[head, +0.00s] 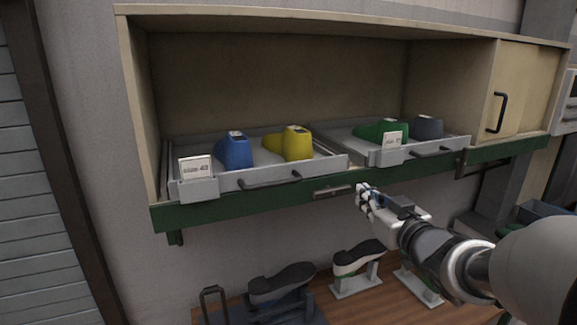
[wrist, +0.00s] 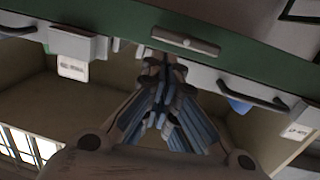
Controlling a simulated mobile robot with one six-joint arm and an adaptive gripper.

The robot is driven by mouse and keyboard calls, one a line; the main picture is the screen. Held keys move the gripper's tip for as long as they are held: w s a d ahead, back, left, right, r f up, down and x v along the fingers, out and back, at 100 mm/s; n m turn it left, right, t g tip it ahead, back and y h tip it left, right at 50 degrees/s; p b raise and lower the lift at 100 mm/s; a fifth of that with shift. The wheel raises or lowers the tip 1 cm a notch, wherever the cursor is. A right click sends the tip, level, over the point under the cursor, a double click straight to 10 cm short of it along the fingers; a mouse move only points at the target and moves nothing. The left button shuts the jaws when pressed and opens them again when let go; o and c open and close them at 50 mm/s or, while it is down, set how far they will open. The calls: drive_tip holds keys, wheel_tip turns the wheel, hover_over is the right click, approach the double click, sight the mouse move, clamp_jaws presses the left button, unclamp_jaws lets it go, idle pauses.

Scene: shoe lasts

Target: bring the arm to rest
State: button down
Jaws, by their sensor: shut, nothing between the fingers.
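My gripper (head: 364,196) is shut and empty in the head view, just in front of and below the cabinet's green lower rail (head: 230,213). My arm reaches in from the right edge. In the wrist view my gripper (wrist: 165,65) points at the rail, close to a small metal plate (wrist: 185,41). I cannot tell whether the fingertips touch it. A blue last (head: 234,152) and a yellow last (head: 289,144) are in the left tray (head: 225,183). A green last (head: 371,131) and a dark grey last (head: 428,127) are in the right tray (head: 357,148).
Both trays have dark handles at the front edge. The cabinet's right door (head: 518,95) is shut. Below, a wooden bench (head: 380,305) bears a dark shoe form (head: 282,283) and a white and black shoe form (head: 358,257) on stands. Open air lies between cabinet and bench.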

drive_tip(key=s+d+f+m+g+h+b, duration=0.1)
drive_tip(key=s+f+h+b, duration=0.25)
drive_tip(key=f, duration=0.25)
drive_tip(key=s+f+m+g+h+b, duration=0.2)
drive_tip(key=s+f+b, duration=0.2)
drive_tip(key=f+b, duration=0.15)
drive_tip(key=s+a+f+g+b, duration=0.2)
drive_tip(key=s+f+g+b, duration=0.1)
drive_tip(key=s+f, duration=0.5)
drive_tip(key=s+a+f+g+y+b, duration=0.1)
drive_tip(key=s+a+f+g+b, duration=0.2)
drive_tip(key=s+f+b, duration=0.2)
drive_tip(key=s+a+f+g+y+b, duration=0.1)
drive_tip(key=s+a+f+g+b, duration=0.2)
drive_tip(key=s+f, duration=0.9)
drive_tip(key=shift+s+a+b, duration=0.25)
drive_tip(key=shift+s+b, duration=0.45)
drive_tip(key=shift+b, duration=0.15)
drive_tip(key=shift+f, duration=0.1)
